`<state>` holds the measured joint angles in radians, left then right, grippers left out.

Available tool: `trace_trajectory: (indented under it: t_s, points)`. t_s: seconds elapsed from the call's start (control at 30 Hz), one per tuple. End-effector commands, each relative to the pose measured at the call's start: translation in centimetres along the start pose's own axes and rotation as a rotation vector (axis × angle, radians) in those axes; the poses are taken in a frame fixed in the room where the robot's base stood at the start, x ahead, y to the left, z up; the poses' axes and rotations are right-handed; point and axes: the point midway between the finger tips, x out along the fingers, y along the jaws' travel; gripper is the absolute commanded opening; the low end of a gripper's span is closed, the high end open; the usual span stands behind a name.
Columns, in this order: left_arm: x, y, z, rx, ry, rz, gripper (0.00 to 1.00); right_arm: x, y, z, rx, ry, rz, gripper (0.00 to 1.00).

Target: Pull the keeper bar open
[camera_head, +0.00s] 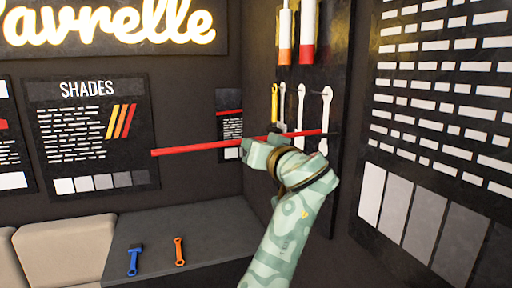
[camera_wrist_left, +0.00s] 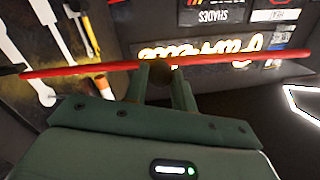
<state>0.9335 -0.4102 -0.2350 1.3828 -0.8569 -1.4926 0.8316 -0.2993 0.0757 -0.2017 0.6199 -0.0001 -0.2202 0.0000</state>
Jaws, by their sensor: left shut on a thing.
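The keeper bar (camera_head: 200,145) is a long thin red bar. In the head view it runs nearly level across the front of the tool board (camera_head: 341,75). Its right end is at the board's right side, and its left end sticks out past the board in front of the dark wall. My left gripper (camera_head: 256,150) is at the bar's middle and shut on it; the wrist hides part of the grip. In the left wrist view the bar (camera_wrist_left: 90,68) crosses at the fingertips of the gripper (camera_wrist_left: 162,70). My right gripper is in neither view.
Wrenches (camera_head: 301,107) and orange- and red-tipped tools (camera_head: 307,35) hang on the board behind the bar. A dark bench (camera_head: 205,235) below holds a blue tool (camera_head: 134,258) and an orange wrench (camera_head: 179,252). A chart panel (camera_head: 445,130) stands at the right.

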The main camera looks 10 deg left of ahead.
Motion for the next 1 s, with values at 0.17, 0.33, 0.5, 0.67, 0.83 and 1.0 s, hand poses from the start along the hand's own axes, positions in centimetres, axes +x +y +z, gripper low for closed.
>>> trace_trajectory:
  t_s: [0.17,0.33,0.5,0.67,0.83,1.0]
  points:
    - [-0.1,-0.1,-0.6,-0.008,0.01,0.0,0.0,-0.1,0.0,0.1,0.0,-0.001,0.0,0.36]
    - [-0.1,-0.1,-0.4,-0.005,0.007,0.0,0.48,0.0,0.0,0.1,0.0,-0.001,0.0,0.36]
    - [-0.1,-0.1,-0.2,-0.003,0.004,0.0,0.48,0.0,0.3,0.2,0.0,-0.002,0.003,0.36]
    - [-1.1,0.0,-0.1,-0.003,0.005,-0.001,0.48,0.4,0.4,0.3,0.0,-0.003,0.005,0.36]
    - [-4.9,0.1,0.0,-0.003,0.007,0.001,0.48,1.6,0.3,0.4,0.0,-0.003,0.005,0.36]
    - [-9.7,0.1,-0.1,-0.004,0.008,0.001,0.48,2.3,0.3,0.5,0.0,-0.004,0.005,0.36]
